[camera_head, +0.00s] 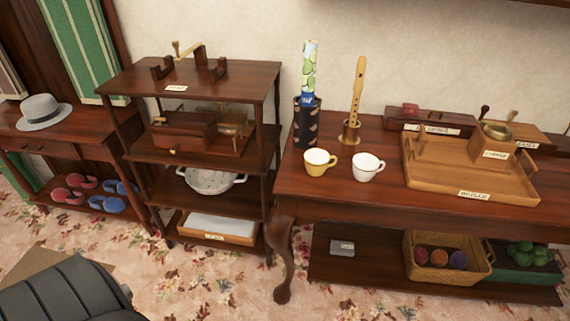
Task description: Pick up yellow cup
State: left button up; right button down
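The yellow cup (317,163) stands upright near the front left corner of the dark wooden table (350,205). Its handle points right, toward a white cup (367,168) that stands close beside it. The two cups look slightly apart. Neither of my grippers shows in the head view. Nothing is touching the yellow cup.
Behind the cups stand a dark patterned holder (307,124) and an upright flute (357,90). A wooden tray (470,188) with a box lies to the right. A shelf unit (200,79) stands left of the table, with a narrow gap.

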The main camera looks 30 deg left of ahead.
aim_at(316, 160)
jog(key=i+u, duration=0.15)
jog(key=u, duration=0.3)
jog(key=i+l+u, duration=0.1)
jog(key=u, duration=0.35)
jog(key=i+l+u, duration=0.1)
jog(key=u, duration=0.4)
jog(key=l+u, duration=0.3)
jog(key=u, duration=0.15)
jog(key=i+l+u, duration=0.15)
jog(key=l, duration=0.45)
jog(key=i+l+u, duration=0.15)
jog(key=l, duration=0.45)
jog(key=l+u, duration=0.2)
jog(key=l, duration=0.4)
jog(key=k+j+z, duration=0.15)
jog(key=z, duration=0.3)
jog(key=k+j+z, duration=0.25)
jog(key=z, duration=0.15)
jog(key=j, duration=0.1)
